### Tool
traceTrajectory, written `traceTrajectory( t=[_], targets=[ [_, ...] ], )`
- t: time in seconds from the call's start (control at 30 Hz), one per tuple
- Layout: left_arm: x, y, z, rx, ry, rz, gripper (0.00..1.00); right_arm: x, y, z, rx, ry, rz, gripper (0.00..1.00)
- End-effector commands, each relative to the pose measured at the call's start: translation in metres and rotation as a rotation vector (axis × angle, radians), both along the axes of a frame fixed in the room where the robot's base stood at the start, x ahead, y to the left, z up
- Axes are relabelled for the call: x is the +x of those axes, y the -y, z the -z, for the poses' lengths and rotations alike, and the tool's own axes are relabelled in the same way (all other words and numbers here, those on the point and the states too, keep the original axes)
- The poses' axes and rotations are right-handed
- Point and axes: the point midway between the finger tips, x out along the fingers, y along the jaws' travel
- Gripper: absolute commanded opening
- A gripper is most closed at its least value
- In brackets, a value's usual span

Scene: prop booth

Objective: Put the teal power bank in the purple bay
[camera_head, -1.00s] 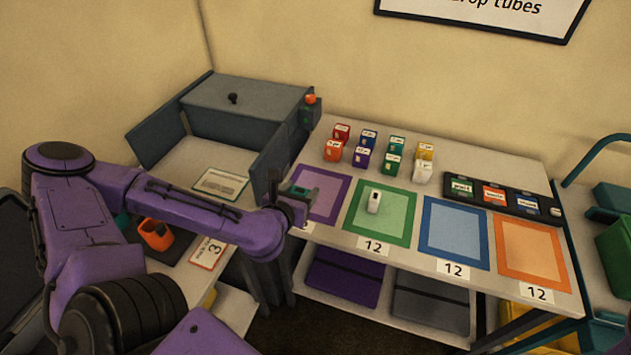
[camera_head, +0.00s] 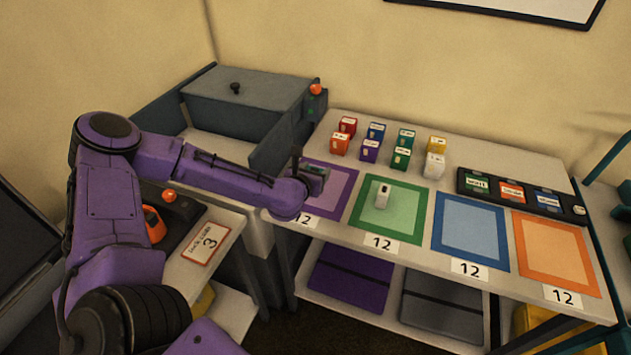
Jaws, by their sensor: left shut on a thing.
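The purple bay (camera_head: 338,202) is a purple-bordered rectangle at the left end of the table's row of bays. My left gripper (camera_head: 310,178) reaches in from the left over the far-left part of this bay. It is shut on a small dark teal thing, likely the teal power bank (camera_head: 316,170), which is mostly hidden by the gripper. I cannot tell whether that thing touches the bay. My right gripper is not in view.
Blue (camera_head: 470,232) and orange (camera_head: 555,255) bays lie empty to the right. Several small coloured boxes (camera_head: 370,149) stand behind the bays. A black tray (camera_head: 522,197) holds labelled items at the back right. A grey open-fronted box (camera_head: 245,100) stands left of the table.

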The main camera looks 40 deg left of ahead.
Motion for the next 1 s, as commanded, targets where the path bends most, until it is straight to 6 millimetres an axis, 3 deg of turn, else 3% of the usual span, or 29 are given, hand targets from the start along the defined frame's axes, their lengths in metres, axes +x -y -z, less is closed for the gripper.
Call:
traceTrajectory(
  t=[0.3,0.67,0.7,0.77,1.0],
  targets=[
    [0.009,-0.003,0.041,0.0,0.001,0.002,0.24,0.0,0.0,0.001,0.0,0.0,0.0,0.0],
    [0.009,-0.003,0.045,-0.001,0.002,0.001,0.24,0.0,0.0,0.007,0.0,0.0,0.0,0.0],
    [0.009,-0.003,0.045,-0.001,0.002,0.001,0.66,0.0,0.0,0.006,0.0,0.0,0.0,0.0],
    [0.009,-0.003,0.044,0.0,0.001,0.001,0.85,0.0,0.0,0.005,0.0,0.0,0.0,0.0],
    [0.009,-0.003,0.044,0.0,0.001,0.001,0.85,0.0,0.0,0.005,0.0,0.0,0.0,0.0]
  ],
)
